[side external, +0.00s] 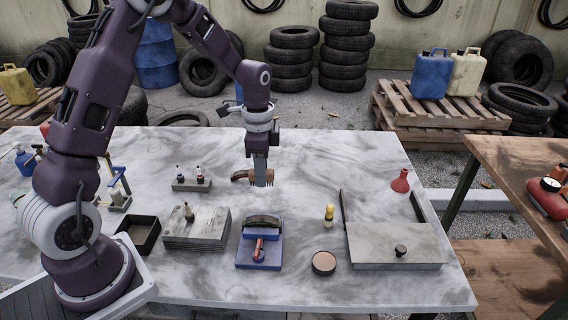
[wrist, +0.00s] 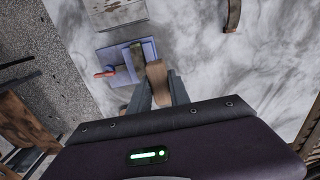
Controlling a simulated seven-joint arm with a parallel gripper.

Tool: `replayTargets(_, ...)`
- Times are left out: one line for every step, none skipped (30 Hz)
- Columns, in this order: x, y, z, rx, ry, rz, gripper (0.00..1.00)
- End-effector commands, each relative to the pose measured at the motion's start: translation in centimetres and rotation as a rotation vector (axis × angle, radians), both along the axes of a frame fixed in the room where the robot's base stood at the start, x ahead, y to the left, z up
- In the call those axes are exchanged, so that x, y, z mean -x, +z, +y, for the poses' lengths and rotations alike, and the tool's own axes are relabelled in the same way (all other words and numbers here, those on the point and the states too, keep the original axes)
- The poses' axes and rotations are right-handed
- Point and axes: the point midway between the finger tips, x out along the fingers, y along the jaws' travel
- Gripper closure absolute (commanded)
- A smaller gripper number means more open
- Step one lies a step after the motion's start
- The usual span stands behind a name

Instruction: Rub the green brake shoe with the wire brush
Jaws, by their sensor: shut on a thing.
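My gripper (side external: 261,176) is shut on the wire brush (side external: 259,181), a brown wooden block with bristles below, held above the table. In the wrist view the brush's wooden body (wrist: 156,78) sticks out between my fingers. The brake shoe (side external: 263,220) is a dark curved piece seated on a blue fixture (side external: 246,254) with a red handle. In the wrist view the shoe (wrist: 136,56) shows a greenish tint and lies just left of the brush, partly hidden by it. In the side view the brush is behind the shoe and apart from it.
A grey plate stack (side external: 196,230) and a dark tray (side external: 141,232) stand left of the fixture. A round tin (side external: 324,263) and yellow-topped bottle (side external: 328,215) stand right. A curved brown strip (wrist: 233,14) lies on the table in the wrist view. The back right is mostly clear.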

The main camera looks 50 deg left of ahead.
Motion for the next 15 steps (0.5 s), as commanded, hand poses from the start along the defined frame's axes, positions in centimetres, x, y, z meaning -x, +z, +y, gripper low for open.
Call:
replayTargets(1.8,0.4,-0.3,-0.001,-0.001,0.001,1.00)
replayTargets(2.6,0.5,-0.5,-0.001,-0.004,-0.001,1.00)
replayTargets(3.6,0.7,-0.8,-0.003,-0.007,0.000,1.00)
replayTargets(4.2,0.7,-0.9,-0.004,-0.010,-0.001,1.00)
replayTargets(4.6,0.8,-1.0,-0.004,-0.011,-0.001,1.00)
replayTargets(5.1,0.8,-1.1,-0.004,-0.013,0.001,1.00)
replayTargets(5.2,0.8,-1.2,-0.004,-0.013,0.000,1.00)
replayTargets(5.3,0.7,-1.2,-0.004,-0.014,0.000,1.00)
replayTargets(5.4,0.6,-1.2,-0.004,-0.014,0.001,1.00)
replayTargets(5.4,0.5,-1.2,-0.004,-0.014,0.001,1.00)
replayTargets(5.4,0.4,-1.2,-0.003,-0.014,0.001,1.00)
replayTargets(5.4,0.2,-1.2,-0.004,-0.014,0.002,1.00)
replayTargets(5.4,0.0,-1.2,-0.004,-0.014,0.002,1.00)
replayTargets(5.4,-0.2,-1.2,-0.004,-0.014,0.002,1.00)
replayTargets(5.4,-0.5,-1.2,-0.003,-0.014,0.003,1.00)
